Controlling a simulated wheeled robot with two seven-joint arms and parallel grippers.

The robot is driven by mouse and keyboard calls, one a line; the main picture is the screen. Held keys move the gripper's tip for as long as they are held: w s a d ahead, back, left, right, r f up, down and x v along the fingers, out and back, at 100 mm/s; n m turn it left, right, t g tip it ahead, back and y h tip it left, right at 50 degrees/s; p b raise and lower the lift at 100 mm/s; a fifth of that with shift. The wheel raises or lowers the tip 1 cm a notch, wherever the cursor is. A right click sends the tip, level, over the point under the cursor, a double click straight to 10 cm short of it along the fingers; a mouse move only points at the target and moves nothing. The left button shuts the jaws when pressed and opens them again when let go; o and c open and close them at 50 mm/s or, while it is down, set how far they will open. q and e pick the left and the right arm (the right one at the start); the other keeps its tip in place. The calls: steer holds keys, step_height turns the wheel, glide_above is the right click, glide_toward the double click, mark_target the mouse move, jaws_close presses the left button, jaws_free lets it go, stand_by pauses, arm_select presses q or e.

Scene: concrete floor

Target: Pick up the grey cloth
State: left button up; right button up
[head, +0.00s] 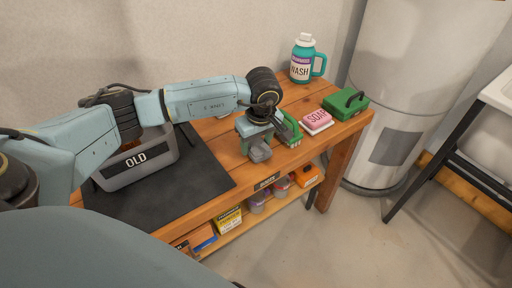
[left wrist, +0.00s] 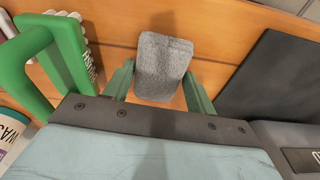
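The grey cloth (head: 260,152) is a small folded bundle on the wooden bench, close to its front edge. In the left wrist view the cloth (left wrist: 163,67) shows between the two fingertips. My left gripper (head: 257,143) points down over it, and its fingers (left wrist: 160,72) stand apart, one on each side of the cloth. The fingers look very near the cloth's sides; I cannot tell whether they touch it. My right gripper is not in view.
A green brush (head: 291,130) stands close beside the left gripper, with pink soap (head: 317,121) and a green box (head: 345,104) further right. A teal wash jug (head: 302,62) is at the back. A grey "OLD" bin (head: 150,166) sits on a black mat (head: 204,188).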

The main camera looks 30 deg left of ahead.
mark_target(256, 144)
arm_select(q)
steer(key=c, duration=0.6)
steer(key=shift+r, duration=0.25)
steer(key=shift+c, duration=0.2)
step_height(256, 144, up, 10)
steer(key=p, duration=0.2)
steer(key=shift+f, duration=0.25)
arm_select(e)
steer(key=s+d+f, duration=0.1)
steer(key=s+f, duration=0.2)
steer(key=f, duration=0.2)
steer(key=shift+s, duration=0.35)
